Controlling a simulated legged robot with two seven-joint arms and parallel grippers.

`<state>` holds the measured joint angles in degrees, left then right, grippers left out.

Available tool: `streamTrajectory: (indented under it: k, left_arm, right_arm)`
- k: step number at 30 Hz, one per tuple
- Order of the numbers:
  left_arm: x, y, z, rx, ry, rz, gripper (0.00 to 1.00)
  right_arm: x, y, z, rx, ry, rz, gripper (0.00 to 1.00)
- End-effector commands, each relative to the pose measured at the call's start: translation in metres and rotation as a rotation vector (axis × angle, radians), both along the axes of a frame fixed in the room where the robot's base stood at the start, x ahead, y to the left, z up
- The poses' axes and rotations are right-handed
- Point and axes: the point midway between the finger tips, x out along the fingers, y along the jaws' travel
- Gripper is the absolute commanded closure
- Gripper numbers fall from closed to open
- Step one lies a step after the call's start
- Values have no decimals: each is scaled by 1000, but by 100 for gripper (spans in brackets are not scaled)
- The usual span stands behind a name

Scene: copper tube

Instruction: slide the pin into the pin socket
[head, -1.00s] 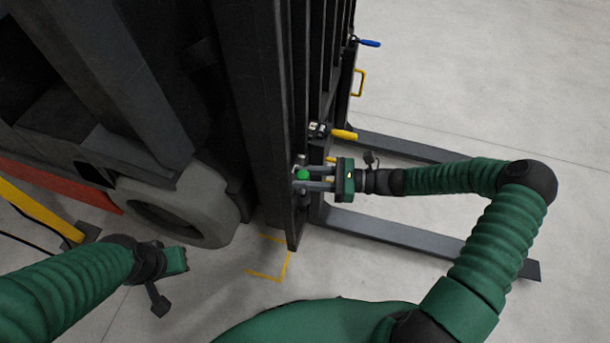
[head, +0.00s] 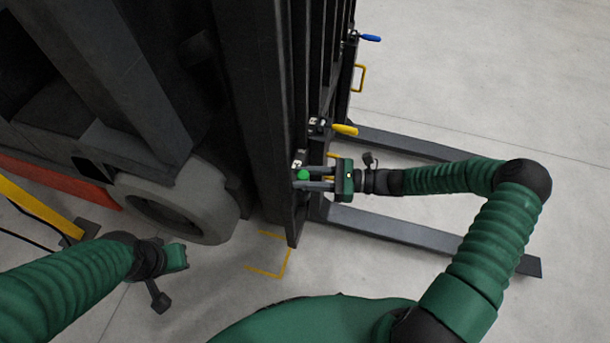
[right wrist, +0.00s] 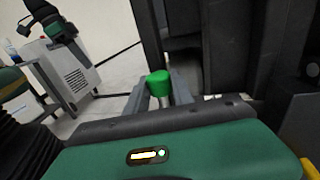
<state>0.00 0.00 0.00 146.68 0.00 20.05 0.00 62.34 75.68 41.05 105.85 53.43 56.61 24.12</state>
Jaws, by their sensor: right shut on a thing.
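The pin shows as a green knob (head: 303,175) beside the dark upright post of the forklift mast. It also shows in the right wrist view (right wrist: 158,80), standing upright between my gripper fingers. My right gripper (head: 304,181) reaches in from the right and is shut on the pin. A small light metal fitting (head: 299,160) sits on the post just behind the green knob; I cannot tell whether it is the pin socket.
A clamp with a yellow handle (head: 345,130) and one with a blue handle (head: 370,38) sit farther along the mast. Grey forks (head: 430,236) lie low on the right. A grey wheel (head: 180,205) stands at left. Open floor lies right.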

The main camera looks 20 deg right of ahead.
Motion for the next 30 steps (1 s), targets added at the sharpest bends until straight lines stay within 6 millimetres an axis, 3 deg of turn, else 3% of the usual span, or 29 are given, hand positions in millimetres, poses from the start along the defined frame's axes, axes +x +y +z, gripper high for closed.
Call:
streamTrajectory:
  k: [16, 17, 22, 30]
  left_arm:
    - [0, 0, -7, 0, 0, 0, 100]
    - [0, 0, -6, 0, 0, 0, 100]
    - [0, 0, -6, 0, 0, 0, 100]
    - [0, 0, -6, 0, 0, 0, 100]
  right_arm:
    - [0, 0, -14, 0, 0, 0, 100]
    - [0, 0, -14, 0, -1, 0, 69]
    - [0, 0, -13, 0, -1, 0, 46]
    - [0, 0, -14, -1, 0, 0, 46]
